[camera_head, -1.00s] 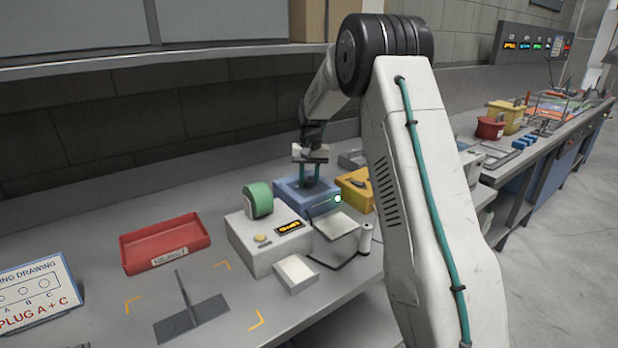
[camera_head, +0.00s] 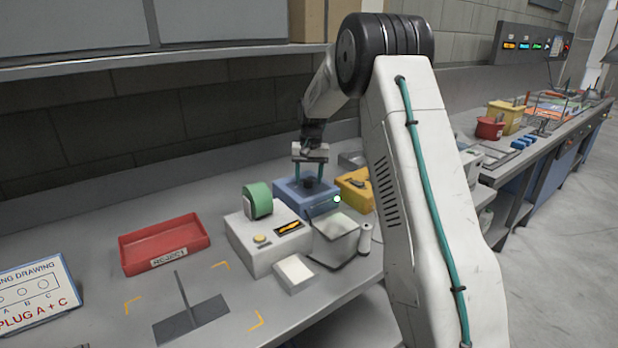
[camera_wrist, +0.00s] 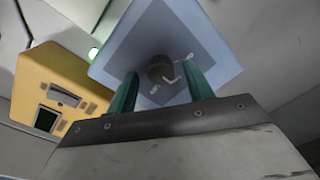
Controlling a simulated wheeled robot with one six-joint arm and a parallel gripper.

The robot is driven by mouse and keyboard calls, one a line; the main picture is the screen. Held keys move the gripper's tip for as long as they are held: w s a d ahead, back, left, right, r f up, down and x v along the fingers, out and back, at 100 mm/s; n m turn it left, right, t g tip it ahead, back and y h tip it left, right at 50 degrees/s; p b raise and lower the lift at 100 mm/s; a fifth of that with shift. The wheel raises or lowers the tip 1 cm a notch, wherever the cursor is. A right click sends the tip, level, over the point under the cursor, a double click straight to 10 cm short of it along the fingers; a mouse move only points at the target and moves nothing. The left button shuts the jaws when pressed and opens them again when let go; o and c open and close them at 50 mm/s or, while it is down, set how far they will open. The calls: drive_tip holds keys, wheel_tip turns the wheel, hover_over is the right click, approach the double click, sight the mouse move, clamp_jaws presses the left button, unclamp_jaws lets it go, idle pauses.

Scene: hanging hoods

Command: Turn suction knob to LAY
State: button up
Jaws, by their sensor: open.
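A blue box (camera_head: 291,192) with a darker top stands on the bench. A dark round knob (camera_wrist: 160,69) is at the middle of its top; it also shows in the head view (camera_head: 310,182). A thin white mark lies beside the knob in the wrist view, but no label can be read. My gripper (camera_head: 308,183) is above the box and points down. In the wrist view its two green fingers (camera_wrist: 159,88) are apart, one toward each side of the knob, with nothing held. I cannot tell whether they touch the knob.
A yellow box (camera_head: 355,189) stands right of the blue box. A grey unit (camera_head: 262,250) with a green roll (camera_head: 258,200) stands in front. A red reject tray (camera_head: 165,244) is at the left. A shelf (camera_head: 150,62) runs along the wall above.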

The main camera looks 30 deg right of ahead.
sight(310, 180)
drive_tip(key=r, duration=0.7)
drive_tip(key=shift+s+d+r, duration=0.1)
drive_tip(key=shift+d+r, duration=0.1)
drive_tip(key=shift+r, duration=0.05)
drive_tip(key=shift+s+f, duration=0.15)
drive_tip(key=shift+f, duration=0.05)
drive_tip(key=shift+n+g, duration=0.3)
drive_tip(key=shift+g, duration=0.3)
drive_tip(key=s, duration=0.1)
drive_tip(key=s+a+f, duration=0.1)
drive_tip(key=s+f, duration=0.1)
drive_tip(key=s, duration=0.1)
drive_tip(key=shift+a, duration=0.3)
drive_tip(key=s+a+r+n, duration=0.2)
drive_tip(key=s+a, duration=0.5)
drive_tip(key=s, duration=0.6)
drive_tip(key=s+a+r+n+t, duration=0.1)
drive_tip(key=s+a, duration=0.6)
drive_tip(key=s, duration=0.7)
drive_tip(key=s+a+r+n+t, duration=0.1)
drive_tip(key=s+a+r, duration=0.4)
drive_tip(key=s, duration=0.8)
drive_tip(key=shift+s+a+r+n+h, duration=0.2)
drive_tip(key=shift+s+a+n+h, duration=0.15)
drive_tip(key=shift+a+n, duration=0.6)
